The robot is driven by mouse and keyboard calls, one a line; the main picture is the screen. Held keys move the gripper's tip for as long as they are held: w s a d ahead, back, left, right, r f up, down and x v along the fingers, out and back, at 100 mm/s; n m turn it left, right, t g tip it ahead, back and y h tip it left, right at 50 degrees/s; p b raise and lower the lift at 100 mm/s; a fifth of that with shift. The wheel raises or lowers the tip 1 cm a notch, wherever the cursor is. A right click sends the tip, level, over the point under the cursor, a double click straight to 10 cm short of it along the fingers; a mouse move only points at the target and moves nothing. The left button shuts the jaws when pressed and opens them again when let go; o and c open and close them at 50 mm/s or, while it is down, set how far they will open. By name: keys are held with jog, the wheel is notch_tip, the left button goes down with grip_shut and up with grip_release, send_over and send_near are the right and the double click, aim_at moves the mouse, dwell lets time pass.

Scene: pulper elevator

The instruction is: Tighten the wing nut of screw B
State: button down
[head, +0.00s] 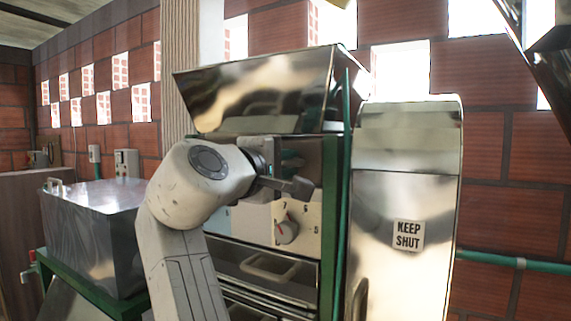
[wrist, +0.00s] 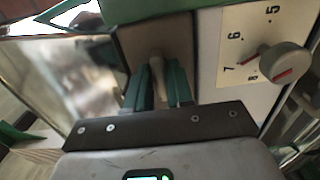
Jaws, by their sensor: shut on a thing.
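My gripper (head: 290,185) is at the front of the metal machine, above and beside the numbered dial, in the head view. In the wrist view its green fingers (wrist: 157,95) are closed around a pale, narrow upright piece (wrist: 157,65). This piece may be the wing nut of screw B, but its shape is mostly hidden between the fingers. No letter marking a screw is readable. In the head view my arm and gripper hide the held piece.
A dial knob (head: 287,232) with a red mark sits on a pale numbered plate; the knob also shows close right of my gripper in the wrist view (wrist: 285,62). A drawer handle (head: 270,267) is below. A tall metal cover with a "KEEP SHUT" label (head: 408,235) stands right.

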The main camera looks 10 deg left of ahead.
jog(key=shift+f+m, duration=0.15)
jog(key=shift+m, duration=0.15)
jog(key=m+b, duration=0.1)
jog(key=m, duration=0.1)
jog(key=shift+f+m, duration=0.15)
jog(key=shift+m, duration=0.15)
jog(key=shift+w+a+f+m+b, duration=0.15)
jog(key=shift+m+b, duration=1.05)
jog(key=shift+m, duration=2.45)
jog(key=shift+s+a+f+m+b, duration=0.15)
jog(key=shift+m+b, duration=1.05)
jog(key=shift+m, duration=2.45)
jog(key=shift+w+r, duration=0.1)
jog(key=shift+w, duration=0.05)
jog(key=c, duration=1.1)
grip_release()
jog(key=shift+r, duration=0.15)
jog(key=shift+o, duration=0.2)
